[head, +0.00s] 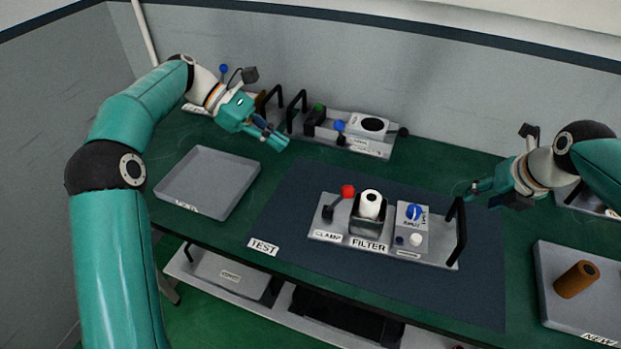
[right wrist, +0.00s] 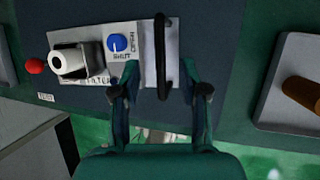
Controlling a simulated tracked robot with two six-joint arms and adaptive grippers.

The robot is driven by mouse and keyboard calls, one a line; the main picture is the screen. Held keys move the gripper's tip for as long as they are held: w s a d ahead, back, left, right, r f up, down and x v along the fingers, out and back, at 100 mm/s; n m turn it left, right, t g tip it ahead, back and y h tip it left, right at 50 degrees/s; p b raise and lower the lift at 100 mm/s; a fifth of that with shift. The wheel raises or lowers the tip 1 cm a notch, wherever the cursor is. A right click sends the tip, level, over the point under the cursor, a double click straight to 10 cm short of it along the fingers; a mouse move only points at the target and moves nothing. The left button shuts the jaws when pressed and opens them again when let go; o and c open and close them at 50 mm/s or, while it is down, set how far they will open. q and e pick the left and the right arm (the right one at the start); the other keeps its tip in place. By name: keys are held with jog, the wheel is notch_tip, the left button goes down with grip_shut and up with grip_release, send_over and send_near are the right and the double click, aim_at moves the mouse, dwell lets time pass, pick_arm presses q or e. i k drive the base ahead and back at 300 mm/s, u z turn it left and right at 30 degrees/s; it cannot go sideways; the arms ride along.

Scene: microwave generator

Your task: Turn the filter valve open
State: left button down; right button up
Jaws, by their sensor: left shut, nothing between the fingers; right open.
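The filter valve is a blue knob (head: 414,211) on a light box with OPEN and SHUT lettering, on the right part of the filter module plate (head: 328,238). The knob (right wrist: 118,43) also shows in the right wrist view, with a white pointer mark. A white filter (head: 370,204) stands upright in the dark holder beside it. My right gripper (head: 472,190) is open and empty, right of the module near its black handle (head: 461,232). In the right wrist view the handle (right wrist: 162,60) lies ahead between the fingers. My left gripper (head: 284,145) is shut and empty, well left of the module.
A red-knobbed clamp lever (head: 347,191) stands left of the filter. An empty grey tray (head: 215,165) lies at left; a NEW tray (head: 555,252) with a brown cylinder (head: 577,279) lies at right. Other modules (head: 372,125) stand along the back. The dark mat (head: 300,205) has free room.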

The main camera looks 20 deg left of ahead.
aim_at(413, 212)
jog(key=k, duration=1)
